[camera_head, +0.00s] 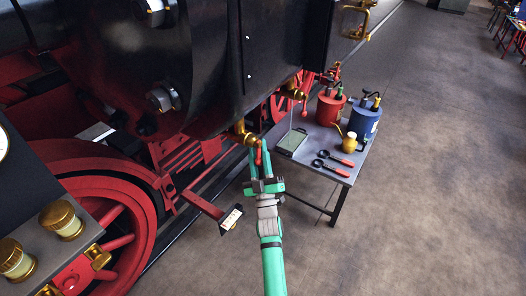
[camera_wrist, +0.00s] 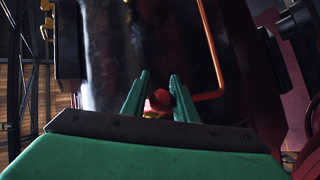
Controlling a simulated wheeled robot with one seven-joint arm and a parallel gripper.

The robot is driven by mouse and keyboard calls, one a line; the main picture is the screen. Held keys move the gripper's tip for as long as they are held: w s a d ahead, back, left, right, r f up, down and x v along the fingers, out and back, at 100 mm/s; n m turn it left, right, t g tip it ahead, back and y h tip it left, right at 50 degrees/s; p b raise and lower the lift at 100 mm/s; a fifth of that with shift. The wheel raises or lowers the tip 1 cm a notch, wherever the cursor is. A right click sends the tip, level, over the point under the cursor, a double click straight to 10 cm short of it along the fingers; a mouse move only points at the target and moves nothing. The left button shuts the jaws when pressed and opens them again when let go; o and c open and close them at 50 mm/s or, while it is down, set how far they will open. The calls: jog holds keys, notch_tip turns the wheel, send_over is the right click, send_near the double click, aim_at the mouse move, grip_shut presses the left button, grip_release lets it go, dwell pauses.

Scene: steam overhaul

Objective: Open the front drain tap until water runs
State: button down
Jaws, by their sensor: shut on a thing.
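A brass drain tap (camera_head: 244,135) with a red lever (camera_head: 258,155) sticks out under the black cylinder (camera_head: 215,60). My green gripper (camera_head: 262,168) is at this lever, with its jaws shut on it. In the wrist view the red lever end (camera_wrist: 159,100) sits between the two green fingers (camera_wrist: 158,92), with a bit of brass below it. A second brass tap (camera_head: 293,94) with a red lever sits farther back along the cylinder.
A grey table (camera_head: 312,164) stands right of the taps, close to my arm, with a red can (camera_head: 330,108), a blue can (camera_head: 363,120), a tray (camera_head: 291,142) and red-handled tools (camera_head: 336,158). A red wheel (camera_head: 110,215) and a step (camera_head: 231,219) are at left.

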jog(key=shift+a, duration=0.45)
jog(key=c, duration=1.5)
grip_release()
jog(key=shift+d, duration=0.1)
jog(key=shift+d+f, duration=0.1)
jog(key=shift+d, duration=0.05)
jog(key=v, duration=1)
jog(key=shift+s+f, duration=0.2)
jog(key=shift+s, duration=0.05)
